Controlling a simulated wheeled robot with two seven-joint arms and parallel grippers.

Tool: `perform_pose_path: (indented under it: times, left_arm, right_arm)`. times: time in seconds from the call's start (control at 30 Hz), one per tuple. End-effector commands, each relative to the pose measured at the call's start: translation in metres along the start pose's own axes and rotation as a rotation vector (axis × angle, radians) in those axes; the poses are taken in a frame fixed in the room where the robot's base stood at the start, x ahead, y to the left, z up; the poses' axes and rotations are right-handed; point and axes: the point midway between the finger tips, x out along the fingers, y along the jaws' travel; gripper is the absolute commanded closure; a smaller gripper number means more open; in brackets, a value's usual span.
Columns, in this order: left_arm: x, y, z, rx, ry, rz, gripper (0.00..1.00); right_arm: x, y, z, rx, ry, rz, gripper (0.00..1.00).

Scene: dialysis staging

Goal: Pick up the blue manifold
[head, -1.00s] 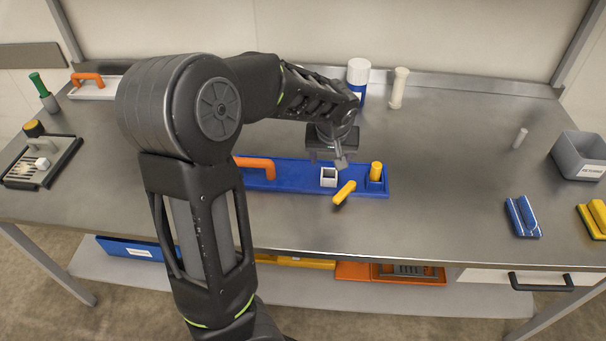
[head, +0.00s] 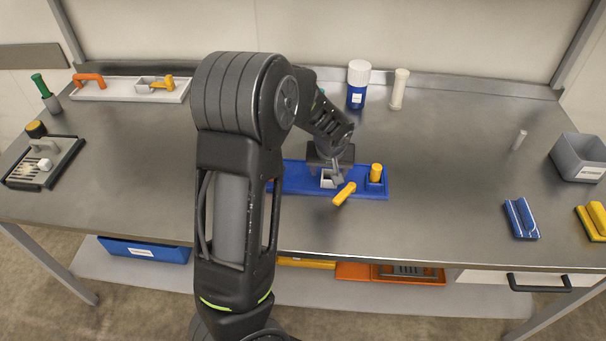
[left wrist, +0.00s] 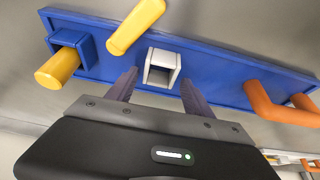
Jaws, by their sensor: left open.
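The blue manifold (head: 300,178) is a long flat blue board on the steel table, partly hidden by my left arm in the head view. It carries a white square socket (left wrist: 162,68), a yellow peg in a blue holder (head: 376,173) and an orange handle (left wrist: 275,105). A yellow cylinder (head: 344,194) lies at its front edge by the socket. The board also shows in the left wrist view (left wrist: 220,70). My left gripper (left wrist: 158,82) is open and empty, its fingers either side of the white socket in that view; contact cannot be told. My right gripper is out of view.
A white tray (head: 115,94) with an orange handle stands back left. A blue-and-white bottle (head: 357,86) and a pale cylinder (head: 399,90) stand behind the manifold. A grey bin (head: 580,158) and blue block (head: 521,217) are at right. Table between is clear.

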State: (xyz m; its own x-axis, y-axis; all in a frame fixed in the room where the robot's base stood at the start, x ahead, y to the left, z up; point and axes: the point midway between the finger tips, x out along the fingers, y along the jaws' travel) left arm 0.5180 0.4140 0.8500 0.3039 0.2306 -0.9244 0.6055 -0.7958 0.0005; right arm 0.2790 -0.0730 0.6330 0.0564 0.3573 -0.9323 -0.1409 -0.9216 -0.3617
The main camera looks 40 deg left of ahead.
Motion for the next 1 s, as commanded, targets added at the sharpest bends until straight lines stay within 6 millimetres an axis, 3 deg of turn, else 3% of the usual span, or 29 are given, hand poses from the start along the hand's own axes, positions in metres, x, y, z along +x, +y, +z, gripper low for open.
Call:
perform_pose_path:
  times: [0.57,1.0]
  left_arm:
    - [-0.0001,0.0002,0.0000,0.000,0.000,0.000,0.41]
    - [-0.0001,0.0001,0.0000,-0.001,0.000,0.000,0.77]
  right_arm:
    - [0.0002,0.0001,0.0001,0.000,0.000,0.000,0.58]
    - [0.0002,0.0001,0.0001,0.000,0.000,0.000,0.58]
